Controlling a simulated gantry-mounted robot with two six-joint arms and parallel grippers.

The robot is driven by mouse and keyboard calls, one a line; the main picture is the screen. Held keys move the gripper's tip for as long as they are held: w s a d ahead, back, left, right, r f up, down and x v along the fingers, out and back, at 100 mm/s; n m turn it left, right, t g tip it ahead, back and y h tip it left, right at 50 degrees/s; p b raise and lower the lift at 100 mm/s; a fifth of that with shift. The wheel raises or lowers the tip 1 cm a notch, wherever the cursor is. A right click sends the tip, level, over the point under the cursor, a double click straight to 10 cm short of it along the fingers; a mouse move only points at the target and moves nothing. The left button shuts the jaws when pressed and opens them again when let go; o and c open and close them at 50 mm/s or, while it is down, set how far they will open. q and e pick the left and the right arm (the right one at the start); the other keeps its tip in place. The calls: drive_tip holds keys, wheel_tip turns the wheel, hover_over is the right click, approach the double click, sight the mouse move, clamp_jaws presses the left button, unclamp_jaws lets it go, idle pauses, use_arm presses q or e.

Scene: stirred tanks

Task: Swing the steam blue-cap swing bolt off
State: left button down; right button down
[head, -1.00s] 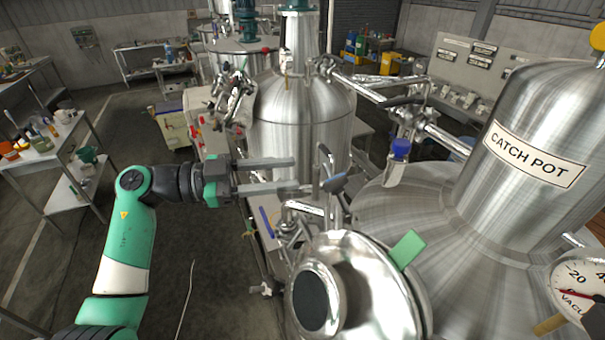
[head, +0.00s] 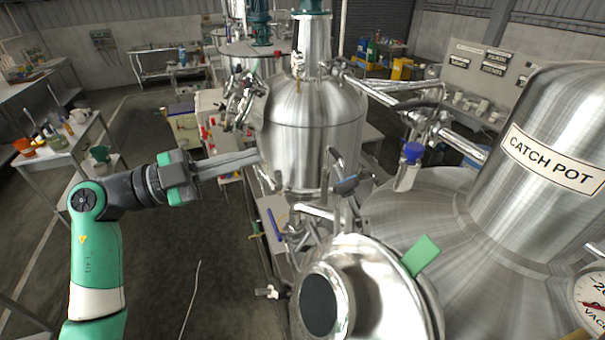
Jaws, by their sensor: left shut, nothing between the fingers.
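I cannot tell for sure whether this is the steam swing bolt. My left gripper (head: 256,157) comes in from the left with its long fingers together, empty. It is well left of the blue cap, in front of the tall steel vessel in the head view. My right gripper does not show.
A polished round lid (head: 380,290) with a green tab (head: 421,255) is at the bottom centre. A dark-ended lever (head: 345,186) and pipework stand between my left gripper and the cap. A steel vessel (head: 312,140) stands behind. Open floor (head: 225,270) lies below the left arm.

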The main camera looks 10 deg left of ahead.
use_arm(q)
drive_tip(key=s+f+t+p, duration=0.2)
drive_tip(key=s+f, duration=0.1)
drive_tip(key=s, duration=0.1)
drive_tip(key=p, duration=0.3)
approach(348, 193)
drive_tip(key=w+d+r, duration=0.3)
drive_tip(key=w+r, duration=0.1)
drive_tip(key=w, duration=0.2)
drive_tip(key=shift+w+a+y, duration=0.1)
drive_tip(key=shift+w+y, duration=0.05)
drive_tip(key=shift+y, duration=0.25)
